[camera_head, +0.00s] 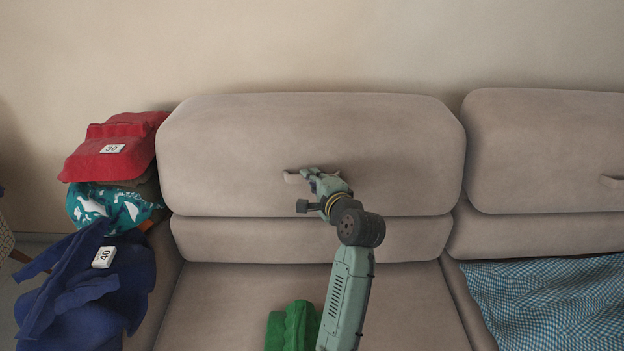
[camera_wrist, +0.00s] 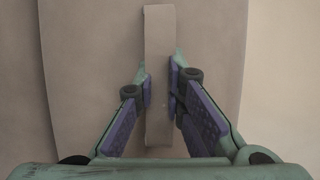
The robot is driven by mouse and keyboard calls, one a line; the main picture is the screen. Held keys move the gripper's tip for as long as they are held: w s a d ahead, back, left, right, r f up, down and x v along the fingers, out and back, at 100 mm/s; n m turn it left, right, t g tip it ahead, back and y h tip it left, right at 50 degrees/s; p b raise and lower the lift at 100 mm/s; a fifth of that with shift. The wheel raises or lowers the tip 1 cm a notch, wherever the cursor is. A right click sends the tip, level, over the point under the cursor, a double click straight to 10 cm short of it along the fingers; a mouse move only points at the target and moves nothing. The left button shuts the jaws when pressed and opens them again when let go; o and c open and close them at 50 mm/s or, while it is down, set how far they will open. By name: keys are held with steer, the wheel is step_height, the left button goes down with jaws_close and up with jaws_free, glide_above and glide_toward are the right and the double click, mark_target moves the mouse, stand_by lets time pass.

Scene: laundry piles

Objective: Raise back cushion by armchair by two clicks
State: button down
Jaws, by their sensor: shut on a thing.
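The beige back cushion (camera_head: 230,150) with a strap handle (camera_head: 292,177) on its front stands at the middle of the sofa in the head view. My gripper (camera_head: 318,178) is at this strap, and the wrist view shows my gripper (camera_wrist: 160,90) with its two purple-padded fingers closed on the strap (camera_wrist: 159,50) from both sides. The strap runs between the fingers. The cushion surface (camera_wrist: 90,60) lies behind them. The part of the strap behind my gripper is hidden in the head view.
A second back cushion (camera_head: 540,140) with its own strap (camera_head: 611,182) stands at right. Red (camera_head: 115,145), teal and blue laundry (camera_head: 90,290) with number tags lies over the left arm. A green cloth (camera_head: 293,326) and a blue checked cloth (camera_head: 555,300) lie on the seats.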

steer(key=shift+s+f+b, duration=0.2)
steer(key=shift+f+b, duration=0.2)
steer(key=s+f+n+t+y+b, duration=0.1)
steer(key=s+t+b, duration=0.1)
steer(key=s+b, duration=0.4)
steer(key=shift+t+b, duration=0.3)
steer(key=shift+t, duration=0.1)
steer(key=shift+f, duration=0.1)
steer(key=c, duration=1.7)
jaws_free()
steer(key=shift+o, duration=0.2)
steer(key=v, duration=1.2)
